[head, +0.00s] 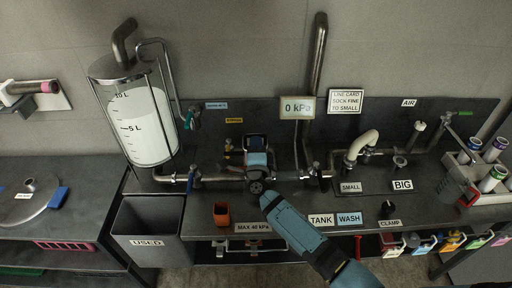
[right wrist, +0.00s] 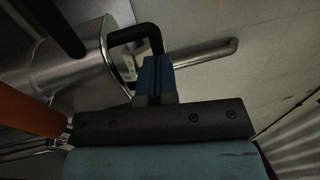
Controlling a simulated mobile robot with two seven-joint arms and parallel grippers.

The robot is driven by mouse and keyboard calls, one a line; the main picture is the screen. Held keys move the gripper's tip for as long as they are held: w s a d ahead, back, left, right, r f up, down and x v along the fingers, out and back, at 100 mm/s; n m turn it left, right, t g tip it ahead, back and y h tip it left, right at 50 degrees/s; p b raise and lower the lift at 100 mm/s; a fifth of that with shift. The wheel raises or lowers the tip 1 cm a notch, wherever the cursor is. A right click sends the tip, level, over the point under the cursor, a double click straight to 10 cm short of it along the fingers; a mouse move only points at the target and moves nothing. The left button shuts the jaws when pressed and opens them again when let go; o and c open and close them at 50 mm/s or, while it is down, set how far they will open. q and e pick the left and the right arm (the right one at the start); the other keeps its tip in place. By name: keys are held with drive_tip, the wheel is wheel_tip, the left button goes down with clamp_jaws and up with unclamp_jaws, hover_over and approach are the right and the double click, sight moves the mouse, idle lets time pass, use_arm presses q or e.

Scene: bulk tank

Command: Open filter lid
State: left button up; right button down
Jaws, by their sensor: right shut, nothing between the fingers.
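The filter housing shows in the right wrist view as a shiny metal cylinder (right wrist: 75,65) at the left. A black bent handle (right wrist: 135,32) stands out from its end, which I take to be the lid side. My right gripper (right wrist: 155,70) has its blue fingers together, with nothing between them, right by the handle; I cannot tell whether they touch it. In the head view my right gripper (head: 255,145) is over the pipe line at mid-bench and hides most of the filter. My left gripper is not in view.
A clear tank (head: 150,125) stands at the left above the grey USED bin (head: 150,225). A steel pipe (head: 225,177) with valves runs along the bench. A 0 kPa display (head: 297,107) is behind. An orange cup (head: 222,213) stands near the front edge.

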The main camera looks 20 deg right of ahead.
drive_tip(key=shift+w+r, duration=0.1)
drive_tip(key=shift+r, duration=0.1)
drive_tip(key=w+r, duration=0.1)
drive_tip(key=w+r+p, duration=0.1)
drive_tip(key=w, duration=0.1)
drive_tip(key=w+d+r+p, duration=0.1)
drive_tip(key=shift+w+d, duration=0.1)
drive_tip(key=shift+w, duration=0.25)
drive_tip(key=shift+s, duration=0.1)
drive_tip(key=shift+f, duration=0.1)
